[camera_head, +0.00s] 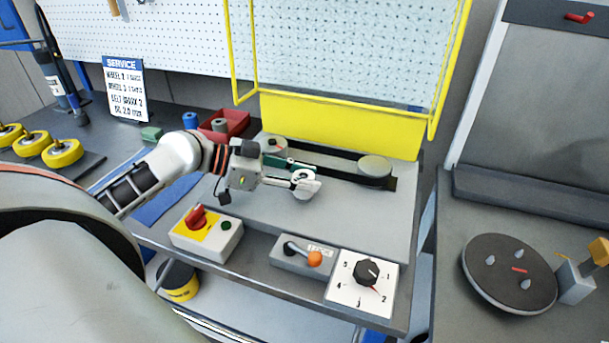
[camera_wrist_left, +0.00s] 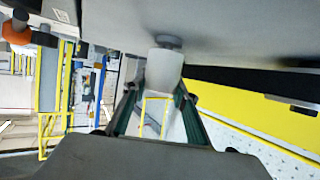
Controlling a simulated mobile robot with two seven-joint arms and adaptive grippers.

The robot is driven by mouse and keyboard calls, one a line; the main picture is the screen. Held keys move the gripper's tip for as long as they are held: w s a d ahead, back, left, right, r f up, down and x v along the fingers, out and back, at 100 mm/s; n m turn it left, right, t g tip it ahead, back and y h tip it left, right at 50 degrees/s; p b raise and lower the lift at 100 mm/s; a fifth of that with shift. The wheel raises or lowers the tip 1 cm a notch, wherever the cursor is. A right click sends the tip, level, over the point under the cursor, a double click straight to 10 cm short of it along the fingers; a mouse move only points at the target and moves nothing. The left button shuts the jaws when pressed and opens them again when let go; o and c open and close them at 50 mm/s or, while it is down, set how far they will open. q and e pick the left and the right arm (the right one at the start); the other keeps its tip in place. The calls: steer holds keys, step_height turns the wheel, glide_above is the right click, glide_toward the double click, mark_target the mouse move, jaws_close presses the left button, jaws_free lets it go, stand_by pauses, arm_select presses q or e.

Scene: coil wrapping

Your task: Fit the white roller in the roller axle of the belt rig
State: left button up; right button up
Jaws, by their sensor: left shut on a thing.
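The white roller (camera_head: 309,187) is held at the tips of my left gripper (camera_head: 303,176), over the grey deck of the belt rig (camera_head: 345,212). The left wrist view also shows the roller (camera_wrist_left: 164,68) between the two fingers of the gripper (camera_wrist_left: 157,90). A grey round stub (camera_wrist_left: 168,40) on the rig is right at the roller's far end; it may be the roller axle. I cannot tell whether the roller sits on it or only lines up with it. The black belt (camera_head: 335,165) and a grey pulley (camera_head: 375,166) lie behind the gripper. My right gripper is not in view.
A yellow guard frame (camera_head: 340,125) stands behind the rig. In front are a red-handled switch box (camera_head: 207,235), an orange-tipped lever (camera_head: 305,254) and a dial plate (camera_head: 362,282). A red bin (camera_head: 225,124) is at the left. The deck right of the gripper is clear.

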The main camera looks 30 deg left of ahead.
arm_select(q)
steer(key=shift+f, duration=0.4)
steer(key=o, duration=1.2)
steer(key=shift+o, duration=0.2)
step_height(320, 180, up, 10)
steer(key=shift+r, duration=0.1)
steer(key=shift+s, duration=0.1)
